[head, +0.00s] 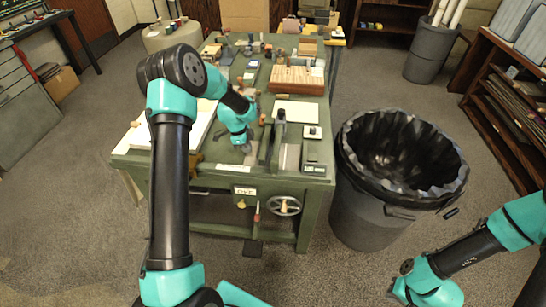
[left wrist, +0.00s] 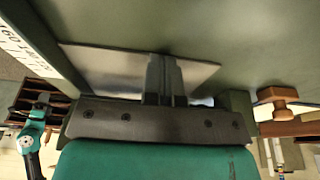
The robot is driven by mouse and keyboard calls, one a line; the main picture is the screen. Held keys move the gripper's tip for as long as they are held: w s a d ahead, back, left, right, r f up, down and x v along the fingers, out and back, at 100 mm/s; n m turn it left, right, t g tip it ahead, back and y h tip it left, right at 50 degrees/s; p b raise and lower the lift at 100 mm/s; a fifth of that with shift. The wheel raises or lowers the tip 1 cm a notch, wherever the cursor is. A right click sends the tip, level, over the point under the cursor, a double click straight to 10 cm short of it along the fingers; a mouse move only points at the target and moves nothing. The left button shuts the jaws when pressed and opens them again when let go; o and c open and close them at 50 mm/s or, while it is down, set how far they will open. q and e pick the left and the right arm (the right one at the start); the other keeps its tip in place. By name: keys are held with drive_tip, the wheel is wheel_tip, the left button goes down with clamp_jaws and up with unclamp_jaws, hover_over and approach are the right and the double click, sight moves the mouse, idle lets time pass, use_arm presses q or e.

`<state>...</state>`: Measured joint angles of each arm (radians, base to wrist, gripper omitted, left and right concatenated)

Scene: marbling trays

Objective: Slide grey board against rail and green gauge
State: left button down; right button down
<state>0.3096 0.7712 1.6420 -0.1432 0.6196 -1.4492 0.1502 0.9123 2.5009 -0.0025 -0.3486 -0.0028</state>
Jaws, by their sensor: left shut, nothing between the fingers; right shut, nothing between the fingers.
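My left gripper (head: 245,149) is low over the front part of the green workbench. In the left wrist view its shut fingers (left wrist: 166,98) hold nothing and stand in front of a thin grey board (left wrist: 105,68), which lies flat on the bench top. The fingers and gripper body hide part of the board, and I cannot tell whether they touch it. In the head view a long dark upright rail-like piece (head: 279,135) stands just right of the gripper. I cannot clearly make out the green gauge.
The workbench (head: 225,172) holds a wooden block rack (head: 298,80) and small tools at the back. A pale panel (head: 201,122) lies at left and a small scale-like device (head: 313,132) at right. A lined black bin (head: 400,195) stands beside the bench's right edge.

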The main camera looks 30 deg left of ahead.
idle(0.4)
use_arm(q)
drive_tip(key=shift+w+v, duration=0.2)
drive_tip(key=shift+v, duration=2.35)
